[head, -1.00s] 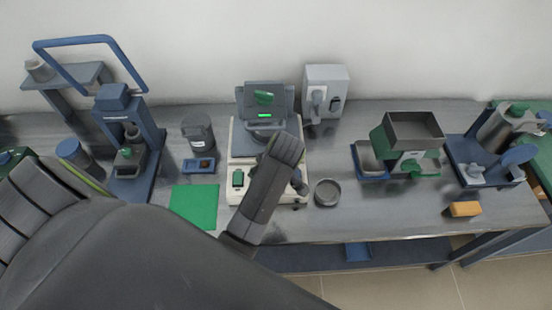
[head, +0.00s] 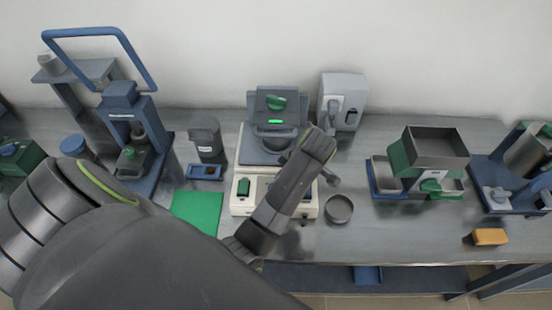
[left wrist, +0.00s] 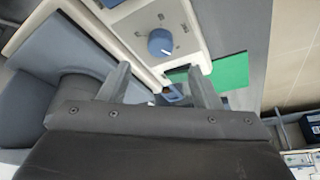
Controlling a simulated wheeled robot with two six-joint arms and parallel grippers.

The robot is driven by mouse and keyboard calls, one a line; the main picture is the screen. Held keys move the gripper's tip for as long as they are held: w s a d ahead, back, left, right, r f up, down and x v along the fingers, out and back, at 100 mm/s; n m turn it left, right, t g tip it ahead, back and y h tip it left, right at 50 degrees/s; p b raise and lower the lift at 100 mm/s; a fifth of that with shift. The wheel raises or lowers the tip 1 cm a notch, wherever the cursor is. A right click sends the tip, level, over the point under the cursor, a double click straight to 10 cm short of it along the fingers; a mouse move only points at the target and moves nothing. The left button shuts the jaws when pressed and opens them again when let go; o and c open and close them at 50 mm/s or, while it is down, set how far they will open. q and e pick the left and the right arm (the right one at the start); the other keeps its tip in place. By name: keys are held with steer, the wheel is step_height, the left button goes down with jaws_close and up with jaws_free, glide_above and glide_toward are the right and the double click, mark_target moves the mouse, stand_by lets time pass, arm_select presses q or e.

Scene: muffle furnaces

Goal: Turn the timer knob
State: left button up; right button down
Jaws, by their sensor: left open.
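The timer knob looks to be the round blue-grey dial (left wrist: 161,42) on a white front panel with small marks around it, in the left wrist view. In the head view my arm covers that part of the cream-based machine (head: 244,207). My left gripper (left wrist: 160,82) is open and empty; its two fingers show below the knob in the left wrist picture, one on each side of it and apart from it. My right gripper is not in view.
A green mat (head: 196,209) lies left of the machine. A round grey dish (head: 339,209) stands to its right. A green rocker switch (head: 243,187) is on the machine's front.

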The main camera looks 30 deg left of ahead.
arm_select(q)
steer(key=p+x, duration=0.1)
steer(key=x, duration=0.6)
steer(key=shift+a+f, duration=0.3)
steer(key=shift+f, duration=0.4)
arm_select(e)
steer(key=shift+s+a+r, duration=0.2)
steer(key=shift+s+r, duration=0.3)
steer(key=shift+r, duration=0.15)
